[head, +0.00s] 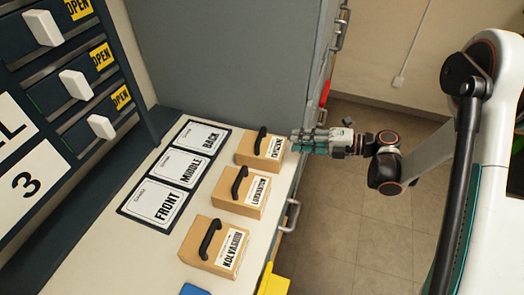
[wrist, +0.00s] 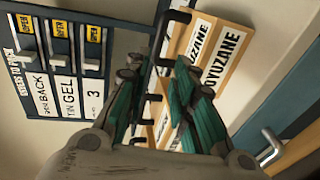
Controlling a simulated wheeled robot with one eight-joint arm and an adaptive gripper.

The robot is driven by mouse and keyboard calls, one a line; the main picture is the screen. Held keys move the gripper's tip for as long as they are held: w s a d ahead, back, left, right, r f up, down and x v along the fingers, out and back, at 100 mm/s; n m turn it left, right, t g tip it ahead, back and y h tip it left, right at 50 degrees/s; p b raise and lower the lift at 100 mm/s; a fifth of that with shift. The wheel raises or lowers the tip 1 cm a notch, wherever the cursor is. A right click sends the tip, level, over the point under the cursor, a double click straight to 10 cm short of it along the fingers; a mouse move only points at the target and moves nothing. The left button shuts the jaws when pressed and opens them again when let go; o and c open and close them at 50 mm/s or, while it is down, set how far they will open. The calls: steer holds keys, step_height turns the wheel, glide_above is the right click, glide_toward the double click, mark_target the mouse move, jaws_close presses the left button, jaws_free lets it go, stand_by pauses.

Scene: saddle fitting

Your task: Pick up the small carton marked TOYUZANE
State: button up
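The TOYUZANE carton (head: 248,154) is a small tan box with a black handle on top, the farthest of three on the pale bench. Its label is small in the head view; in the wrist view the carton (wrist: 228,58) shows large, right of centre, with the name partly cut by a finger. My gripper (head: 298,140) is at the carton's right side, level with its labelled end. In the wrist view my gripper (wrist: 157,78) has its green-padded fingers spread with nothing held between them. I cannot tell whether a fingertip touches the carton.
Two similar cartons, LORNADTEN-like (head: 240,196) and KOLVAZ-like (head: 210,246), stand nearer on the bench. Mats marked BACK (head: 200,137), MIDDLE (head: 178,167) and FRONT (head: 157,199) lie left. A grey cabinet side (head: 230,60) rises behind.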

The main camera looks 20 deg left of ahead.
steer(key=b, duration=0.2)
glide_toward(260, 135)
steer(key=a, duration=0.1)
steer(key=a+f, duration=0.1)
steer(key=a, duration=0.1)
steer(key=a+f, duration=0.1)
steer(key=shift+s+a+f, duration=0.1)
steer(key=shift+s+a, duration=0.1)
steer(key=shift+w+a+f+b, duration=0.15)
steer(key=shift+a+b, duration=0.2)
steer(key=shift+a, duration=0.55)
steer(key=shift+a+f+b, duration=0.1)
steer(key=shift+a+b, duration=0.3)
steer(key=shift+a, duration=0.5)
steer(key=shift+w+a+f+b, duration=0.15)
steer(key=shift+a+b, duration=0.2)
steer(key=shift+a, duration=0.55)
jaws_close()
steer(key=shift+r, duration=0.1)
